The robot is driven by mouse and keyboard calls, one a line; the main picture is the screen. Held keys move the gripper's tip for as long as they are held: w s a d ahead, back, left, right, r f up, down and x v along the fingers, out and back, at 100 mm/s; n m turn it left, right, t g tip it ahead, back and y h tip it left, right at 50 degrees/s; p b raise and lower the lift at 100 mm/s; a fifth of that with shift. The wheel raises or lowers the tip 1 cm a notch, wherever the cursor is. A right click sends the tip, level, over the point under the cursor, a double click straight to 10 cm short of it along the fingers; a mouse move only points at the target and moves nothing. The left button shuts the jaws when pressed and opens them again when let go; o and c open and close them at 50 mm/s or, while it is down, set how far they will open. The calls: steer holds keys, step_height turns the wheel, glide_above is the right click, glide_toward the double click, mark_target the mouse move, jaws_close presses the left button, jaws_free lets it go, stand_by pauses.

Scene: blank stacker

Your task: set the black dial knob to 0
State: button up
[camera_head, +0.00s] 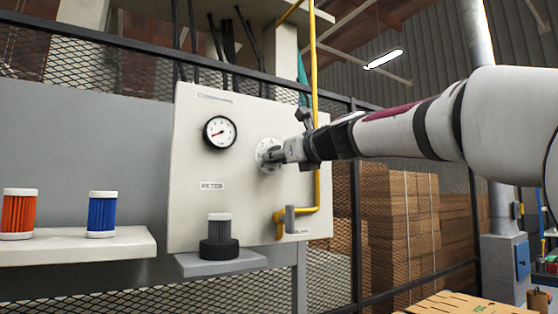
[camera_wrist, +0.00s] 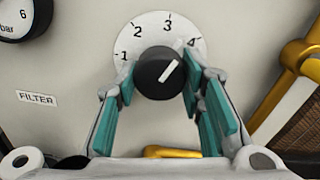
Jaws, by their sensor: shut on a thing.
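The black dial knob (camera_wrist: 153,83) sits in the middle of the wrist view, on a round white dial plate (camera_wrist: 150,24) with the numbers 1 to 4 showing. Its white pointer line aims up and right, between 3 and 4 and nearer 4. No 0 mark shows; the lower part of the dial is hidden. My gripper (camera_wrist: 158,82) is shut on the knob, with one teal-padded finger on each side of it. In the head view the dial plate (camera_head: 262,150) is on the light panel, and my gripper (camera_head: 277,154) reaches it from the right.
A pressure gauge (camera_head: 220,132) is left of the dial. Below are a grey filter in a black base (camera_head: 219,248) and a yellow pipe (camera_head: 317,190) with a grey handle. Orange (camera_head: 19,214) and blue (camera_head: 102,214) filters stand on a shelf at the left.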

steer(key=n+b, duration=0.1)
steer(key=n, duration=0.2)
steer(key=shift+w+n, duration=0.1)
steer(key=shift+n, duration=0.3)
steer(key=n+b, duration=0.2)
steer(key=n, duration=0.2)
steer(key=shift+n+b, duration=0.3)
steer(key=shift+b, duration=0.05)
steer(key=n+b, duration=0.2)
steer(key=n, duration=0.2)
steer(key=shift+d, duration=0.1)
steer(key=n+b, duration=0.2)
steer(key=n, duration=0.2)
steer(key=shift+r+b, duration=0.1)
steer(key=shift+b, duration=0.2)
steer(key=n+b, duration=0.4)
steer(key=n, duration=0.3)
steer(key=n+b, duration=0.1)
steer(key=n, duration=0.3)
steer(key=shift+r+n+b, duration=0.1)
steer(key=shift+n+b, duration=0.85)
steer(key=shift+n, duration=1.15)
